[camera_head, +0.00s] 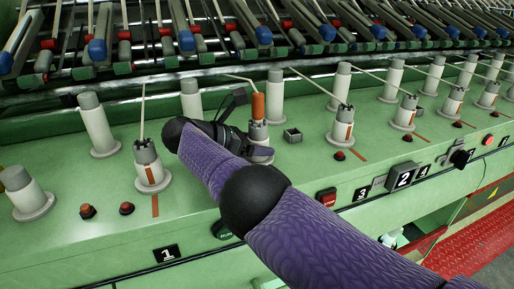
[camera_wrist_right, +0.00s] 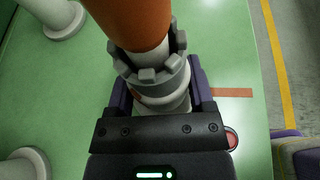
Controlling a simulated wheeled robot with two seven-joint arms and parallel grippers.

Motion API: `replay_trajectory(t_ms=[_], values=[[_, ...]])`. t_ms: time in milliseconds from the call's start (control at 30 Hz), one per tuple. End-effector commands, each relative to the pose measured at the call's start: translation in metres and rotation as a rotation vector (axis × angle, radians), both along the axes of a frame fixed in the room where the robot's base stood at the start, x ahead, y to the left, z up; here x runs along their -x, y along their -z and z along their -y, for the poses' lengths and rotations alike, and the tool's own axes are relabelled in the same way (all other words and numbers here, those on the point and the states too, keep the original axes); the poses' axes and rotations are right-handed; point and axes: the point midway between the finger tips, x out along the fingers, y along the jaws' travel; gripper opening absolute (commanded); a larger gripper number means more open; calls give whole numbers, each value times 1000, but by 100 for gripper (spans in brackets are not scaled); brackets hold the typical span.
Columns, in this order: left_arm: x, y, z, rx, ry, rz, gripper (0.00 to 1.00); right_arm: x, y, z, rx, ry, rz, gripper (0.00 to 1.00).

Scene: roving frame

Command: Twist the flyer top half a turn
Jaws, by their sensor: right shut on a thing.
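The flyer top, a grey notched collar on a white post (camera_wrist_right: 178,75), stands upright under an orange cylinder (camera_wrist_right: 130,20), which also shows in the head view (camera_head: 258,106). My right gripper (camera_head: 257,140) is shut around it; in the wrist view its purple fingers (camera_wrist_right: 160,97) lie on both sides of the post just below the notched collar. An orange stripe (camera_wrist_right: 140,99) shows on the post's left side between the fingers. An orange line (camera_wrist_right: 232,92) lies on the green deck to the right, not in line with that stripe. My left gripper is not in view.
Similar white posts with grey notched tops stand beside it, at left (camera_head: 149,165) and right (camera_head: 342,127). Rollers line the back.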

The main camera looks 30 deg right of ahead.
Motion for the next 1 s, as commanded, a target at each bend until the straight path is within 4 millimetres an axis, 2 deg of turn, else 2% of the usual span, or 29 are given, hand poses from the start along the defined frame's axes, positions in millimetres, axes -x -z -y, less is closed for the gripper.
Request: replay_trajectory(t_ms=[300,333,467,667,733,1000], values=[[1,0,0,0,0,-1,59,0,-2,0,3,0,4,0],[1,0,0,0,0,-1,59,0,-2,0,3,0,4,72],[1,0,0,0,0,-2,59,0,-1,0,2,0,3,100],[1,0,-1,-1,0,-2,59,0,-1,0,1,1,2,100],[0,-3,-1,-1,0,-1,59,0,-6,0,1,0,3,100],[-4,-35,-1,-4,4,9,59,0,-74,0,1,0,6,100]])
